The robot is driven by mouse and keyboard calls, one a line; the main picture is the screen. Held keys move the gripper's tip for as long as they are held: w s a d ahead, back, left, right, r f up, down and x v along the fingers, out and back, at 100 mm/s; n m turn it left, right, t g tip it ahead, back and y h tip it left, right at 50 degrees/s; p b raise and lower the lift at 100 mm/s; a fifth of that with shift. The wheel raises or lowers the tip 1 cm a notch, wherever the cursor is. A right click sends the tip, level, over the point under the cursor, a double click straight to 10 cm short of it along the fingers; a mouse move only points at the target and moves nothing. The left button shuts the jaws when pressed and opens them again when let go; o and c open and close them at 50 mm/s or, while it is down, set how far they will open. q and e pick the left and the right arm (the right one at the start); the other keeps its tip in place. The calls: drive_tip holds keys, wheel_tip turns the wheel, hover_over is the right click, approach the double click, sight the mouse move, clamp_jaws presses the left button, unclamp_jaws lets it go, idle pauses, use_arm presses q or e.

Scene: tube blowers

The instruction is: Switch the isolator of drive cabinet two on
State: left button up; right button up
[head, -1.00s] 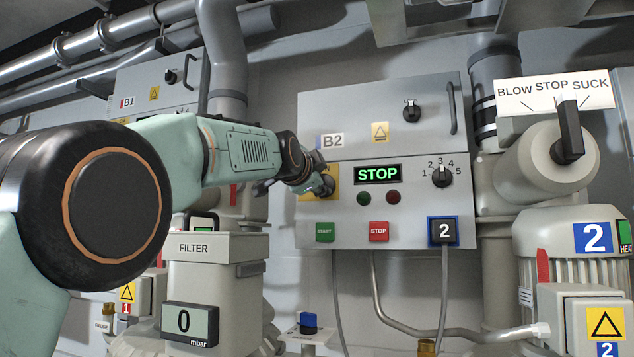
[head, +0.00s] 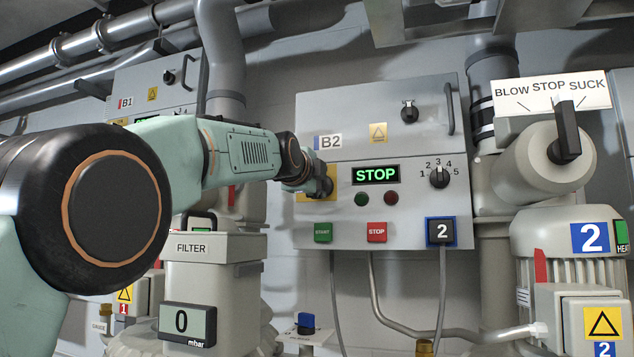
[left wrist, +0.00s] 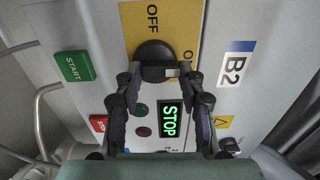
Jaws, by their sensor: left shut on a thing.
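The isolator of cabinet B2 is a black round knob (left wrist: 155,52) with a grip bar on a yellow plate (left wrist: 180,22) in the left wrist view. OFF is printed on the plate above the knob; a partly hidden word starting with O is at its right. The bar lies crosswise, its white mark at the right end, beside that O. My left gripper (left wrist: 161,75) is shut on the bar, one finger at each end. In the head view my left gripper (head: 325,186) hides the knob and part of the yellow plate. My right gripper is not in view.
Cabinet B2 (head: 350,110) has a lit STOP display (head: 376,174), a green START button (head: 323,233), a red STOP button (head: 376,232) and a selector (head: 439,177). The filter housing (head: 192,275) stands below my left arm. The blow/suck lever (head: 567,130) is at the right.

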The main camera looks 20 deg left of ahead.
use_arm(q)
drive_tip(key=shift+r, duration=0.15)
drive_tip(key=o, duration=1.2)
drive_tip(key=shift+d, duration=0.15)
drive_tip(key=shift+c, duration=0.2)
drive_tip(key=shift+s, duration=0.1)
drive_tip(key=s, duration=0.7)
drive_tip(key=shift+s, duration=0.25)
drive_tip(key=shift+a+f, duration=0.2)
